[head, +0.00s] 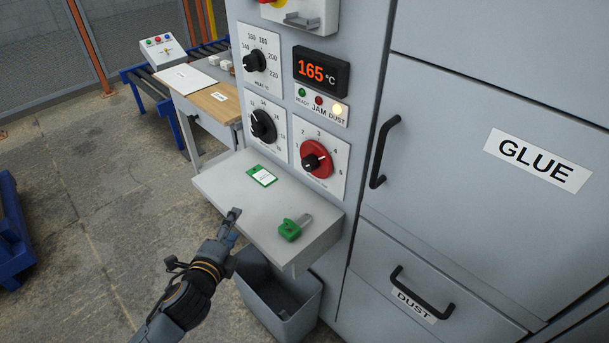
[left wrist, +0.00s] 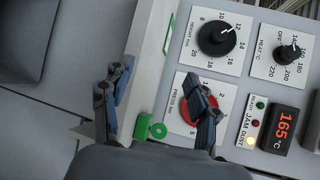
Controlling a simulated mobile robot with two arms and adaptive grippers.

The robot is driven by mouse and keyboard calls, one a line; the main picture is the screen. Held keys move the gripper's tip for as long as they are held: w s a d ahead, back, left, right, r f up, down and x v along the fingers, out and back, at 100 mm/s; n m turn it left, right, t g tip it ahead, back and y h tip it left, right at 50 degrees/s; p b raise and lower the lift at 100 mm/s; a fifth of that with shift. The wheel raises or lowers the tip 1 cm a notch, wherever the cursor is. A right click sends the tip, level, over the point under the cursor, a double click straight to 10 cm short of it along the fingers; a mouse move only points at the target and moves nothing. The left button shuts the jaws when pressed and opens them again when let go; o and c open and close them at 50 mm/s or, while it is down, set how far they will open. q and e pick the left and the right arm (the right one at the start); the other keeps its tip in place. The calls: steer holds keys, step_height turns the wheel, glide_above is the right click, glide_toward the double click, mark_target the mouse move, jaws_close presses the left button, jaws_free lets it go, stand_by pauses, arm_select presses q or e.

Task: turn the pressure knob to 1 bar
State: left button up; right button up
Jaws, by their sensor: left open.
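The pressure knob (head: 317,160) is a red disc with a black grip on a white bar-scale plate, low on the grey machine front. I cannot tell for sure which number it points at. The knob's red edge (left wrist: 184,110) also shows in the left wrist view, where a finger covers much of it. My left gripper (head: 235,213) is open and empty, in front of the shelf's near-left edge, below and left of the knob in the head view. In the left wrist view its fingers (left wrist: 160,92) are spread apart; contact with the knob does not show. My right gripper is not in view.
The grey shelf (head: 225,182) below the knobs holds a green-and-white card (head: 262,176) and a green object (head: 290,229). A grey bin (head: 262,290) stands below. The height knob (head: 263,126) is left of the pressure knob. A door handle (head: 383,150) juts out right.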

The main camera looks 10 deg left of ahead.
mark_target(306, 167)
arm_select(q)
steer(key=w+r+m+h, duration=0.1)
steer(key=m, duration=0.1)
steer(key=d+r+m+t+h, duration=0.1)
steer(key=r+m, duration=0.1)
steer(key=m, duration=0.1)
steer(key=w+d+r+m+h, duration=0.1)
steer(key=m, duration=0.1)
steer(key=shift+w+d+r+t, duration=0.1)
steer(key=shift+w+r+t, duration=0.25)
steer(key=shift+t, duration=0.05)
steer(key=w+d+r+m+g+h, duration=0.1)
steer(key=w+d+m+h, duration=0.1)
steer(key=w+d+m, duration=0.1)
steer(key=w+d+r+m+h+p, duration=0.1)
steer(key=w+d+m+h, duration=0.1)
steer(key=d+m, duration=0.3)
steer(key=w+d+r+m+g+h+p, duration=0.1)
steer(key=w+d+r+m+h, duration=0.1)
steer(key=m, duration=0.6)
steer(key=shift+w+d+g+h, duration=0.15)
steer(key=shift+w+d+h, duration=0.15)
steer(key=shift+w+d, duration=0.35)
steer(key=shift+w+d+g+h, duration=0.15)
steer(key=shift+w+d+h, duration=0.25)
steer(key=shift+w, duration=0.35)
steer(key=shift+w+d+f, duration=0.1)
steer(key=shift+w+d, duration=0.35)
steer(key=c, duration=1.2)
